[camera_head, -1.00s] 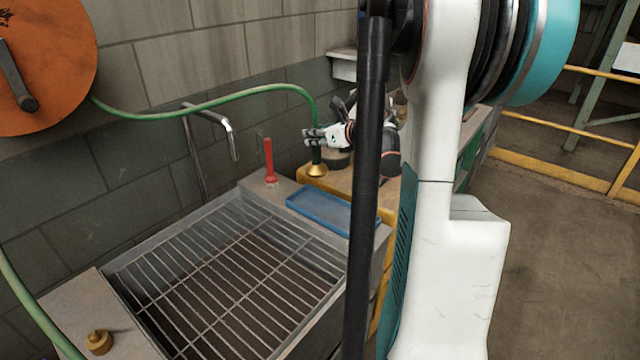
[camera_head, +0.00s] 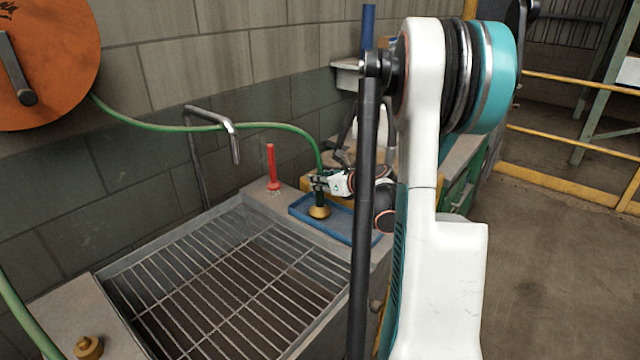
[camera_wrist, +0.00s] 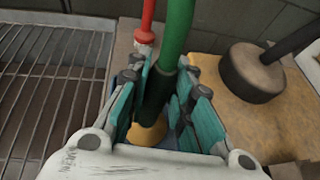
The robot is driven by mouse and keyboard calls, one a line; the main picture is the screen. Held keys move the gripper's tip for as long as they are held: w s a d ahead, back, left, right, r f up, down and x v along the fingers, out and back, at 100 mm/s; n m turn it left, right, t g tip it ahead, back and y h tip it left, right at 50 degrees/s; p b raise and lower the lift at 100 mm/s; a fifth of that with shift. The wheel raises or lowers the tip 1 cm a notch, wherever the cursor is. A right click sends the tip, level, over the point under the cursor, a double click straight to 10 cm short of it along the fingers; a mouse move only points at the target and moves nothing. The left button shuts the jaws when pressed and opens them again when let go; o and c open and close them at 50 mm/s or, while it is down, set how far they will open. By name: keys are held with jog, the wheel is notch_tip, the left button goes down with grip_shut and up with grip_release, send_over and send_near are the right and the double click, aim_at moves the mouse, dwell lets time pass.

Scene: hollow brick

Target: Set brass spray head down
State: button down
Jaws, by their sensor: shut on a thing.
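The brass spray head (camera_head: 319,211) hangs upright on the end of a green hose (camera_head: 250,125), with a dark grip above its brass bell. My gripper (camera_head: 318,184) is shut on the dark grip. In the head view the brass bell is over the blue tray (camera_head: 298,212); I cannot tell whether it touches the tray floor. In the wrist view the brass bell (camera_wrist: 148,130) shows below the teal finger pads of my gripper (camera_wrist: 160,88), and the hose (camera_wrist: 178,30) rises between them. The tray is mostly hidden there.
A sink with a metal grate (camera_head: 215,275) lies left of the tray. A red-handled tool (camera_head: 271,168) stands on the ledge behind it. A bent metal tap (camera_head: 232,140) rises at the wall. A dark round-headed tool (camera_wrist: 252,72) lies on the yellowish surface at the right.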

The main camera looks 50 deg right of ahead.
jog(key=shift+f, duration=0.1)
jog(key=c, duration=1.4)
grip_release()
jog(key=shift+r, duration=0.2)
jog(key=shift+s+r, duration=0.15)
jog(key=shift+s, duration=0.1)
jog(key=p+v, duration=0.3)
jog(key=v, duration=0.8)
jog(key=shift+s, duration=0.25)
